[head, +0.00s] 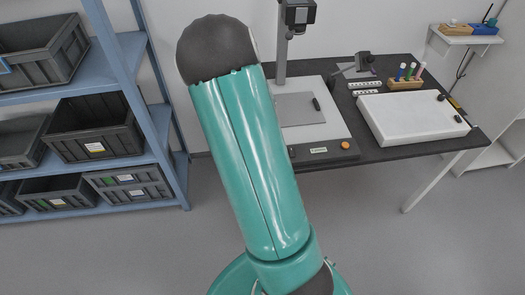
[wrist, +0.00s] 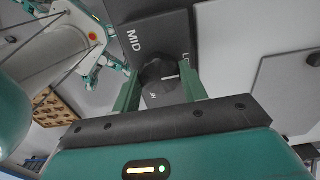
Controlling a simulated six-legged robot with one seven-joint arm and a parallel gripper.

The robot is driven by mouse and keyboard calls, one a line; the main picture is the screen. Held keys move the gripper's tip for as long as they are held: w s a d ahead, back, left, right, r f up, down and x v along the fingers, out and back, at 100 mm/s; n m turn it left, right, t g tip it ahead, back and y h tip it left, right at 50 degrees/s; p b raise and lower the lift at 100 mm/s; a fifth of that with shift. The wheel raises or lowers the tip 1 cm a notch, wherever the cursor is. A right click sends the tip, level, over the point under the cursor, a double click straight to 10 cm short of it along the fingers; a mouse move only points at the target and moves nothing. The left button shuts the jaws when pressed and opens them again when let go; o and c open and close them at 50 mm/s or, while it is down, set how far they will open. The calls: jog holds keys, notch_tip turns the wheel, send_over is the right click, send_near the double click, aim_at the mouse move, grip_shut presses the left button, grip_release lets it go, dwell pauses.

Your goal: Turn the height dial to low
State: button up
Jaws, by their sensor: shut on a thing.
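The height dial (wrist: 154,70) is a dark round knob on a dark grey panel (wrist: 165,25) in the wrist view. My gripper (wrist: 160,84) is shut on the dial, with one green finger at each side. The white label MID shows on the panel at the upper left of the dial. A label starting with L is at its right, partly hidden by the right finger. A small white marking shows below the knob, too small to read surely. Which label the dial points to cannot be told. In the head view my arm hides the gripper.
A dark bench (head: 376,149) carries a camera stand (head: 282,60) with a pale base, a white slab tray (head: 410,112) and a wooden pen block (head: 405,84). A blue shelf (head: 165,130) with grey crates stands at left. The floor between is clear.

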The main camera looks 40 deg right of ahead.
dwell(0.4)
jog(key=o, duration=1)
jog(key=shift+c, duration=0.2)
notch_tip(320, 180, up, 14)
jog(key=shift+f, duration=0.1)
